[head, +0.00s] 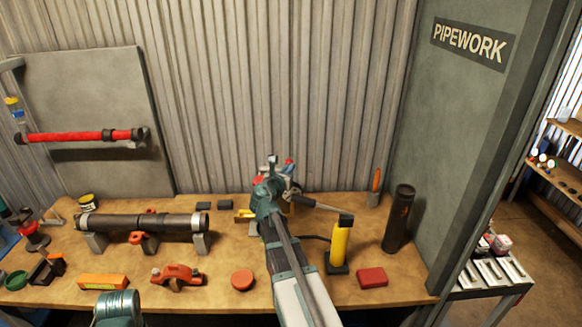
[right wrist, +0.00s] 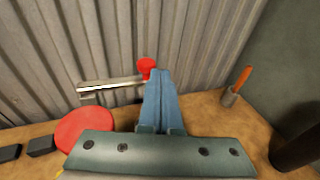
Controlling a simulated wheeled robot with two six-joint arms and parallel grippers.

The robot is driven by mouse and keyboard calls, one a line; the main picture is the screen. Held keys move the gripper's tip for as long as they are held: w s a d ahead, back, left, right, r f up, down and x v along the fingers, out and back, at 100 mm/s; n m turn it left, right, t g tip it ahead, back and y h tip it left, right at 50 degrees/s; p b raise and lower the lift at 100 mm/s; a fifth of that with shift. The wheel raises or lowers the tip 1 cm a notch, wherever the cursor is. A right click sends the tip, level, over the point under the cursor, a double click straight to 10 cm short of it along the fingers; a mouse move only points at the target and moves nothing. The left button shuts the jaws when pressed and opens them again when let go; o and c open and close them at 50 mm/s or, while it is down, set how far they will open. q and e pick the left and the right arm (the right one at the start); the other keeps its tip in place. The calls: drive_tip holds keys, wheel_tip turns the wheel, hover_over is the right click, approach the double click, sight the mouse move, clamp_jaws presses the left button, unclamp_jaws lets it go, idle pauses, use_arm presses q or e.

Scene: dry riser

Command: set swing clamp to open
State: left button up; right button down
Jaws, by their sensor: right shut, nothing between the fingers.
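What looks like the swing clamp is mostly hidden behind my right gripper in the head view; a red knob (head: 289,163) and some metal show around it. In the right wrist view a metal bar (right wrist: 108,84) with a red ball knob (right wrist: 147,67) stands just beyond my right gripper (right wrist: 162,72). The fingers are shut and empty, close to the knob; I cannot tell whether they touch. In the head view my right gripper (head: 271,160) is above the back of the bench. I cannot tell the clamp's position. Only part of my left arm shows, at the lower left.
The wooden bench (head: 215,270) holds a dark pipe (head: 150,223) on supports at the left. A yellow cylinder (head: 340,243) with a lever and a dark upright cylinder (head: 399,220) stand right of my arm. The corrugated wall (head: 230,90) is close behind.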

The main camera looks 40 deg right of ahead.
drive_tip(key=p+v, duration=0.1)
drive_tip(key=v, duration=1.1)
drive_tip(key=shift+p, duration=0.4)
drive_tip(key=s+a+f+m+g+y, duration=0.25)
drive_tip(key=a+f+m, duration=0.35)
drive_tip(key=a, duration=0.3)
drive_tip(key=s+a+f+m+g+y, duration=0.2)
drive_tip(key=a+f+m+y, duration=0.2)
drive_tip(key=a+f+m, duration=0.3)
drive_tip(key=s+a+f+m+g+y, duration=0.2)
drive_tip(key=s+a+m, duration=0.2)
drive_tip(key=a, duration=0.6)
drive_tip(key=s+a+f+m+g+y, duration=0.3)
drive_tip(key=s+a, duration=0.5)
drive_tip(key=a, duration=0.3)
drive_tip(key=shift+s+m, duration=0.4)
drive_tip(key=shift+m, duration=0.2)
drive_tip(key=shift+d+y, duration=0.15)
drive_tip(key=shift+y, duration=0.1)
